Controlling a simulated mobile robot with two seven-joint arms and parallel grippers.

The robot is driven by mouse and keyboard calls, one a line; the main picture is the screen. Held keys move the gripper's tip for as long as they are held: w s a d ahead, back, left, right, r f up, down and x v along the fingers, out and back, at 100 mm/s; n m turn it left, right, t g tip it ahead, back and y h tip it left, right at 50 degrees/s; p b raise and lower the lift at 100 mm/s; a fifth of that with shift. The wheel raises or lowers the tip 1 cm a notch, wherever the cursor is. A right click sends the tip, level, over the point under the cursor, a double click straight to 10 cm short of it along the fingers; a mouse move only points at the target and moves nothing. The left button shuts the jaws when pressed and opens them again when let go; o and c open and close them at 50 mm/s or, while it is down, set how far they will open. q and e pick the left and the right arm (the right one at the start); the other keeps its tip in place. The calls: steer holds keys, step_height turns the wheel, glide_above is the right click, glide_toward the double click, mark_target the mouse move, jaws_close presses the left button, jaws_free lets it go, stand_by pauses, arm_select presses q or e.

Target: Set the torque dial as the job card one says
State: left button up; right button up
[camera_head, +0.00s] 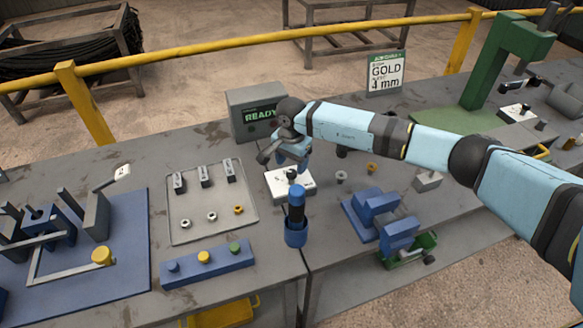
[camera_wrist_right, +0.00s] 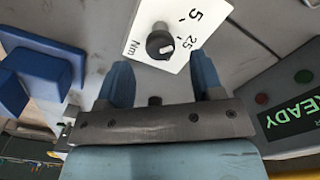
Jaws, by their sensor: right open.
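The torque dial is a black knob (camera_wrist_right: 160,42) on a white plate (camera_head: 280,187) on the bench. In the right wrist view its plate carries the marks 5, 25 and Nm. A pale mark shows on the knob's face; its exact setting is hard to read. My right gripper (camera_head: 283,158) is above the dial, in the head view. In the right wrist view its two blue fingers (camera_wrist_right: 163,75) are apart, with nothing between them, and the knob lies just beyond their tips. The job card (camera_head: 386,72) stands at the back, reading GOLD and 4 mm; its smaller lines are unreadable.
A grey box with a green READY screen (camera_head: 258,113) stands behind the dial. A blue-handled tool in a blue holder (camera_head: 296,232) stands in front. A tray (camera_head: 190,232) with small parts lies left, a blue fixture (camera_head: 378,215) right. A green press (camera_head: 495,60) stands far right.

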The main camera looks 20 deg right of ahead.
mark_target(291, 172)
steer(key=shift+f, duration=1.75)
steer(key=c, duration=0.9)
